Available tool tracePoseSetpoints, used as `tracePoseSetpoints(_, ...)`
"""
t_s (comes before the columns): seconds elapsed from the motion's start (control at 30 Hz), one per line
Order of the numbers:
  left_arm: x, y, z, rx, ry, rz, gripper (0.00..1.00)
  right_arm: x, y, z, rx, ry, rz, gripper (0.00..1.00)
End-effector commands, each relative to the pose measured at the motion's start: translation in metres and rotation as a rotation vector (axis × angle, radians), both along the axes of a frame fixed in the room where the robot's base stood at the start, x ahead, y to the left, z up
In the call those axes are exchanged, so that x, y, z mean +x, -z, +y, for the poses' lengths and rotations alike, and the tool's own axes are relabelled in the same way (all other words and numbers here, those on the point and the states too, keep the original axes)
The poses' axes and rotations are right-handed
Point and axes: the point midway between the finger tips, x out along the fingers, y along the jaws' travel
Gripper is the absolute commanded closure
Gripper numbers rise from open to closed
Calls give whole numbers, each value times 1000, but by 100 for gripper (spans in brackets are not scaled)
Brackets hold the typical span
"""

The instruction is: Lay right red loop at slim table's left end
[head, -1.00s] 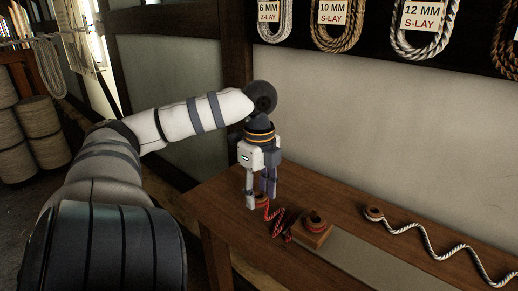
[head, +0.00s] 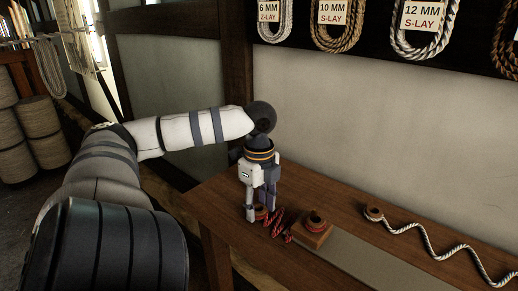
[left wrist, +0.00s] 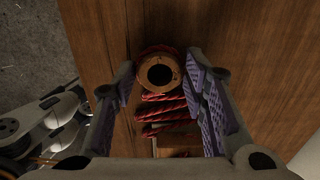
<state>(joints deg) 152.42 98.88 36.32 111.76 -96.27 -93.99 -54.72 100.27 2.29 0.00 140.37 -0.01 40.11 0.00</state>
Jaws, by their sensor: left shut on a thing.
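A red loop, red rope around a wooden eye with a dark hole, shows in the left wrist view (left wrist: 160,72) and the head view (head: 260,212). My left gripper (head: 260,211) points down over the left end of the slim wooden table (head: 213,196) and is shut on this loop. The loop is low at the tabletop; I cannot tell whether it touches. Red rope (head: 277,222) runs in tight zigzags from it to another red loop (head: 316,219) on a wooden block (head: 313,235). My right gripper is not in view.
A white rope (head: 428,243) with its own wooden eye (head: 374,212) lies farther right on the table. A grey strip (head: 365,262) runs along the tabletop. The wall (head: 340,120) stands close behind. Bare wood lies left of my left gripper.

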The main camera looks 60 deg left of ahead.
Motion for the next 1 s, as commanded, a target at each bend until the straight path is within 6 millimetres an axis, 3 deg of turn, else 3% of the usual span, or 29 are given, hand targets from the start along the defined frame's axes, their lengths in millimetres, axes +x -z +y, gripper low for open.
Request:
tracePoseSetpoints(0.07, 0, 0, 0, 0, 0, 0, 76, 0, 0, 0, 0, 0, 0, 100)
tracePoseSetpoints(0.1, 0, 0, 0, 0, 0, 0, 56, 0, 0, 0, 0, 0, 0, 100)
tracePoseSetpoints(0.2, 0, 0, 0, 0, 0, 0, 37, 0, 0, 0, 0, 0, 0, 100)
tracePoseSetpoints(0.57, 1, -8, 0, 1, 0, -3, 37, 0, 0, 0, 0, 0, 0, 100)
tracePoseSetpoints(0.9, 1, -94, 0, 3, 0, -4, 37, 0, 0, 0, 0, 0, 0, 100)
tracePoseSetpoints(1.0, 1, -111, 0, 2, -1, -3, 37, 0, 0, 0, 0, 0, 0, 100)
